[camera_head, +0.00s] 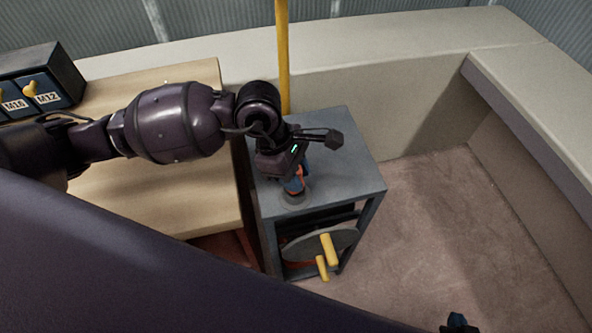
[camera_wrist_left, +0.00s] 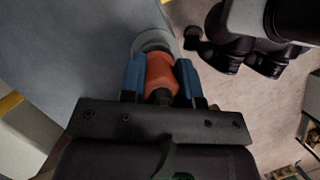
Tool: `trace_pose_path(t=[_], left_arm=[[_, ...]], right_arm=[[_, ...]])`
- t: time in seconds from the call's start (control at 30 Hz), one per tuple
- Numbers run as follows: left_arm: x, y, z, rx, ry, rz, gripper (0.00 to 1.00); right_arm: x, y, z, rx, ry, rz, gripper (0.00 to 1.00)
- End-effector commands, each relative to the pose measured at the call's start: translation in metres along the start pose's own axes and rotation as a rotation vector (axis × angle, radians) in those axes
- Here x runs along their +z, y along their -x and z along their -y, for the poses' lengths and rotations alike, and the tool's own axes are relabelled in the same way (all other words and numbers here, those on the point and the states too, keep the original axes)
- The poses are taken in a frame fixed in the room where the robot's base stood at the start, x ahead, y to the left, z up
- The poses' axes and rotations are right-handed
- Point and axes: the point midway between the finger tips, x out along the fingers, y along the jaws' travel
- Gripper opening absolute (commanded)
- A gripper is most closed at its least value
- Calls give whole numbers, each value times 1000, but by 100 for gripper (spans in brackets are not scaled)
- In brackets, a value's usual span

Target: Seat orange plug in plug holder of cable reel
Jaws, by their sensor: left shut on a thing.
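My left gripper (camera_head: 296,182) points down over the grey top of the cable reel's stand (camera_head: 345,165). Its blue fingers are shut on the orange plug (camera_wrist_left: 160,72), one on each side. In the head view the fingers and hand hide most of the plug. The plug's far end meets the round grey plug holder (camera_wrist_left: 152,41), which also shows in the head view (camera_head: 292,198). I cannot tell how deep the plug sits in it.
The reel disc (camera_head: 340,240) with yellow handles (camera_head: 328,250) hangs below the stand's top. A yellow pole (camera_head: 283,60) rises behind. A wooden bench (camera_head: 150,195) with a bin box (camera_head: 45,80) is at left. Pale bench seating surrounds the clear floor (camera_head: 440,230) at right.

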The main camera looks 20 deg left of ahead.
Motion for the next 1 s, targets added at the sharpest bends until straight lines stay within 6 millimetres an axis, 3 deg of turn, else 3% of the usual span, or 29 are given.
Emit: trace_pose_path(t=[0.97,1.0], left_arm=[[-4,-10,0,1,0,0,3],[-4,-10,0,0,0,0,34]], right_arm=[[9,-3,2,-1,-4,12,0],[8,-3,2,-1,-3,12,0]])
